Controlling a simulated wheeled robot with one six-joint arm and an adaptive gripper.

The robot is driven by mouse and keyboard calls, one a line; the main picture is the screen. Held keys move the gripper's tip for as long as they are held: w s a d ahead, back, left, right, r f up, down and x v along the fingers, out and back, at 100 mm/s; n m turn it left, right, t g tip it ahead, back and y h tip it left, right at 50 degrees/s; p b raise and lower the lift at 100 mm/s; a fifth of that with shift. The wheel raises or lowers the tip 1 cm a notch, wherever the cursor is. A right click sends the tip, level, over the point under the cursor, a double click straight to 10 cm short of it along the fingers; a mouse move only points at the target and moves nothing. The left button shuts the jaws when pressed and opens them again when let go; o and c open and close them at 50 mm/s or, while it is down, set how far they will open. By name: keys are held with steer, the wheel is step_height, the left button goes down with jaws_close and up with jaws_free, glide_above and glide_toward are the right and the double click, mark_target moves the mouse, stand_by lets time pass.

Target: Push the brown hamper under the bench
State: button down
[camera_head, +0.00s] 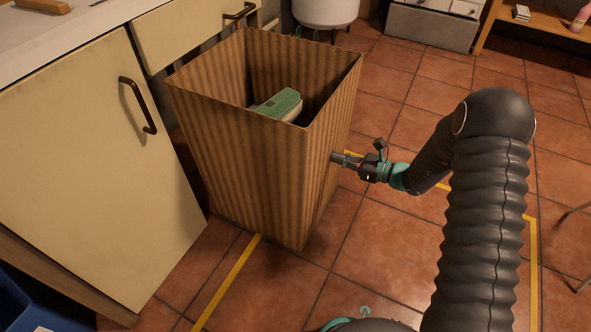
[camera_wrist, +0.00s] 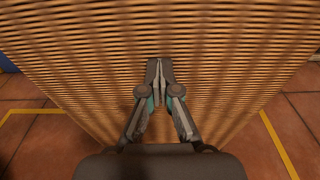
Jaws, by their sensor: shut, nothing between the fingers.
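The brown hamper (camera_head: 247,155) is a tall, open-topped, ribbed bin that tapers toward its base. It stands upright on the tiled floor, close against the cream cabinets in the head view. A green and white box-like item (camera_head: 280,105) lies inside it. My gripper (camera_head: 334,157) is shut and empty, its tips at the hamper's right side, about mid-height. In the wrist view the ribbed hamper wall (camera_wrist: 225,60) fills most of the picture right ahead of my closed fingertips (camera_wrist: 159,62). I cannot tell whether they touch it.
Cream cabinets (camera_head: 75,150) with dark handles and a pale counter top stand at the left. Yellow floor tape (camera_head: 228,283) runs under the hamper and around the right. A wooden shelf (camera_head: 545,18) stands at the back right. Tiled floor lies clear behind the gripper.

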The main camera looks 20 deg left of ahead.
steer(key=shift+a, duration=0.2)
steer(key=shift+w+a+b, duration=0.1)
steer(key=shift+a+b, duration=0.4)
steer(key=shift+a, duration=2.45)
steer(key=shift+w+a+b, duration=0.1)
steer(key=shift+a+b, duration=0.6)
steer(key=shift+a, duration=2.3)
steer(key=shift+a+b, duration=0.45)
steer(key=shift+a, duration=2.45)
steer(key=shift+w+a, duration=0.1)
steer(key=shift+a, duration=0.05)
